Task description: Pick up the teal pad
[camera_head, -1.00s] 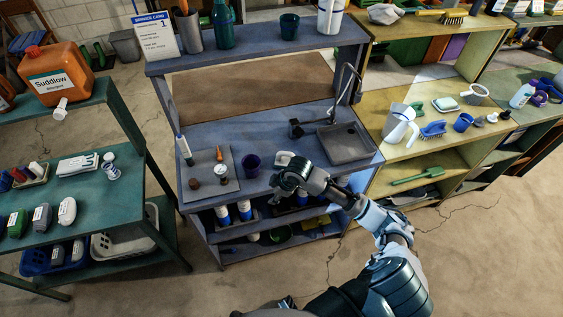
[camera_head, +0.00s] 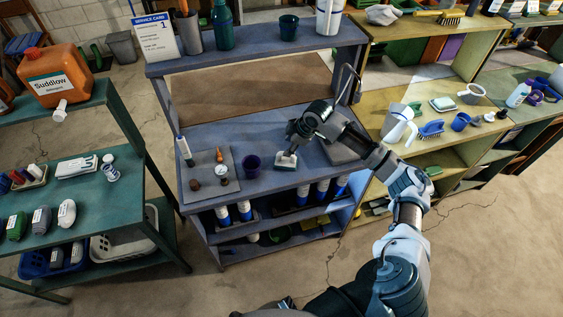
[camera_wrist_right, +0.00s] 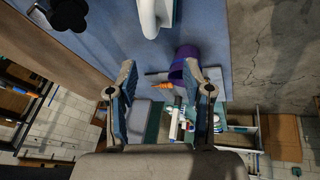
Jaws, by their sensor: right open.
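The likely teal pad (camera_head: 286,161) lies on the blue bench top, with a white upper part and a thin teal edge. In the right wrist view the same white piece (camera_wrist_right: 150,18) with its teal side is at the top edge, partly cut off. My right gripper (camera_head: 292,144) is just above and behind the pad in the head view. Its two fingers (camera_wrist_right: 160,78) are spread apart with nothing between them. Whether a finger touches the pad cannot be told. My left gripper is not in view.
A grey mat (camera_head: 211,180) with small tools lies further left. A grey sink tray (camera_head: 343,149) is on the right, partly behind my arm. The upper shelf (camera_head: 258,55) overhangs the back of the bench.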

